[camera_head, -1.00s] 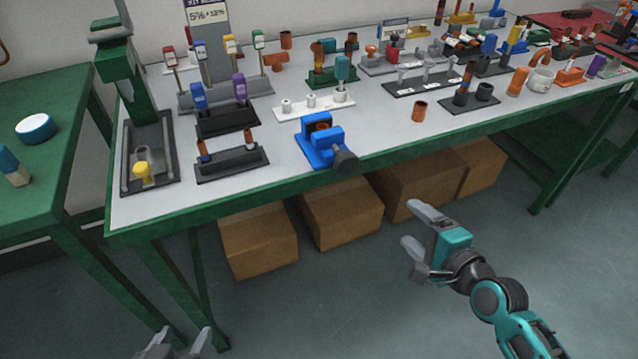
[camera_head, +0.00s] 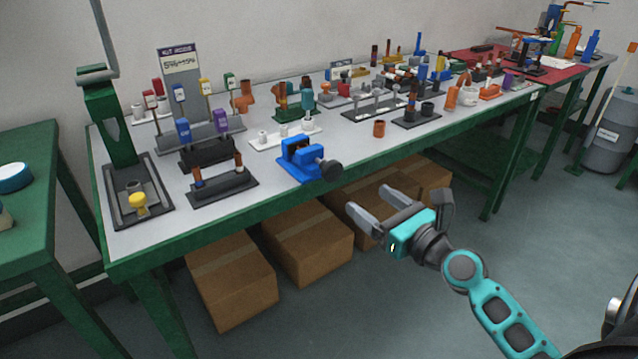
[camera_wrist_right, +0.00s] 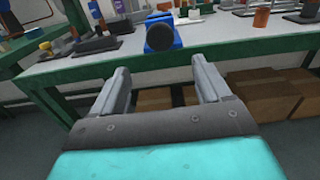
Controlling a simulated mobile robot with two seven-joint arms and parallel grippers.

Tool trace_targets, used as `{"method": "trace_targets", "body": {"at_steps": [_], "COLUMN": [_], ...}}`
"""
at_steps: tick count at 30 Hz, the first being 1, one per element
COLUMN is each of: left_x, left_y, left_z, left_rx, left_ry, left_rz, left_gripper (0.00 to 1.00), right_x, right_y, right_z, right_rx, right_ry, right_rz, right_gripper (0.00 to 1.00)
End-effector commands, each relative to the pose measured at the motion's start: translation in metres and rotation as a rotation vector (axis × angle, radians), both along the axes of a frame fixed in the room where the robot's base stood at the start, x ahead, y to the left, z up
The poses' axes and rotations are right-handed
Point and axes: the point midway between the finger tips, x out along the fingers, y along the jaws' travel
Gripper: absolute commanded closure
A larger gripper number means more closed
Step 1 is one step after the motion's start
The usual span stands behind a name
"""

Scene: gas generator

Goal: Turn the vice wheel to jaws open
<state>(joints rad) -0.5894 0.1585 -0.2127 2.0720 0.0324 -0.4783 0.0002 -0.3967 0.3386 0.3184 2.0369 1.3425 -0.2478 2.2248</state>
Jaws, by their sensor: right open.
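The blue vice (camera_head: 298,160) stands near the front edge of the workbench in the head view. Its dark round wheel (camera_head: 330,170) faces the front edge, to the right of the blue body. In the right wrist view the wheel (camera_wrist_right: 161,62) shows as a dark disc in front of the blue vice (camera_wrist_right: 160,36), beyond the fingers and a little above the gap between them. My right gripper (camera_head: 372,205) is open and empty, in front of the bench and apart from the wheel. How far the vice jaws are open is hard to tell. My left gripper is not visible.
The green-edged workbench (camera_head: 225,215) carries several racks, including a dark rack (camera_head: 222,190) left of the vice and a copper piece (camera_head: 379,128) to its right. Cardboard boxes (camera_head: 310,243) stand under the bench. The floor in front is free.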

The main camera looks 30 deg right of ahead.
Motion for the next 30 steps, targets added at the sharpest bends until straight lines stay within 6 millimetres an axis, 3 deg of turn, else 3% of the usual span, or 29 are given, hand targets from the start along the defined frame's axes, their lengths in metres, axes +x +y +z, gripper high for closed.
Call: {"method": "trace_targets", "body": {"at_steps": [8,21,30], "left_x": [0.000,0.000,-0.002], "left_y": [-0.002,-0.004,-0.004], "left_z": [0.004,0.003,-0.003], "left_rx": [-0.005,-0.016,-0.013], "left_ry": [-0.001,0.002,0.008], "left_rz": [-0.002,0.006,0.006], "left_gripper": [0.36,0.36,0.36], "right_x": [0.019,0.093,0.125], "right_y": [0.000,0.006,0.009], "right_z": [0.004,0.001,0.001], "right_rx": [0.024,0.020,0.019], "right_ry": [-0.006,-0.004,-0.003], "right_rz": [-0.002,-0.001,-0.001], "right_gripper": [0.23,0.23,0.23]}}
